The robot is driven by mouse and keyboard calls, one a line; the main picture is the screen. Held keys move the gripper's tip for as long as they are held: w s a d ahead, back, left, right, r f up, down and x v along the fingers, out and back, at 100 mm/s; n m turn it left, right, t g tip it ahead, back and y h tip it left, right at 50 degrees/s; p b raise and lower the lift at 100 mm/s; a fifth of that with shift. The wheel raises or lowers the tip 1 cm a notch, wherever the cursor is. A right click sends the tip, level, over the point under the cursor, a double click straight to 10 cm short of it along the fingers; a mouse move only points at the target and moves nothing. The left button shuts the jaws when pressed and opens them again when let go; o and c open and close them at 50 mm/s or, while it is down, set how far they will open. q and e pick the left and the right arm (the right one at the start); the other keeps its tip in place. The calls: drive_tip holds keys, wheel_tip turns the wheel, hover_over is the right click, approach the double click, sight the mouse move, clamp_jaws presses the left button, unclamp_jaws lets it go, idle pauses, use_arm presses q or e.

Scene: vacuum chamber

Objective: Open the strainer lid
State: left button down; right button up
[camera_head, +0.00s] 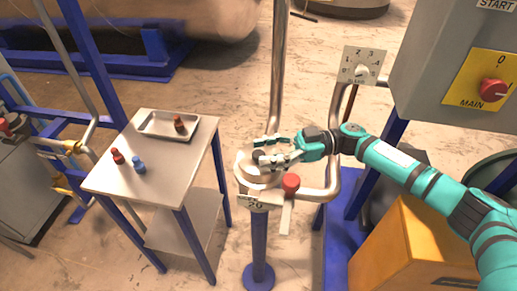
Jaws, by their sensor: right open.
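The strainer (247,178) is a round metal housing on a blue post, joined to steel pipes. Its lid lies on top, partly hidden by my right gripper, so I cannot tell how far it is open. A dark knob (258,157) shows between the fingers. My right gripper (263,150) reaches in from the right, with its fingers open around or just above the knob; contact is unclear. A red knob (291,184) sits at the strainer's front right, above a pale flat handle. My left gripper is not in view.
A steel side table (160,185) at the left holds a tray (155,124), a red-and-dark item in it, and small red and blue items. A control cabinet (440,70) with a red MAIN switch and a dial plate (362,66) stand at the right. An orange box (400,250) is below.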

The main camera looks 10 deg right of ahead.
drive_tip(key=shift+s+a, duration=0.15)
drive_tip(key=shift+a, duration=0.85)
drive_tip(key=c, duration=0.9)
clamp_jaws()
drive_tip(key=shift+a, duration=0.1)
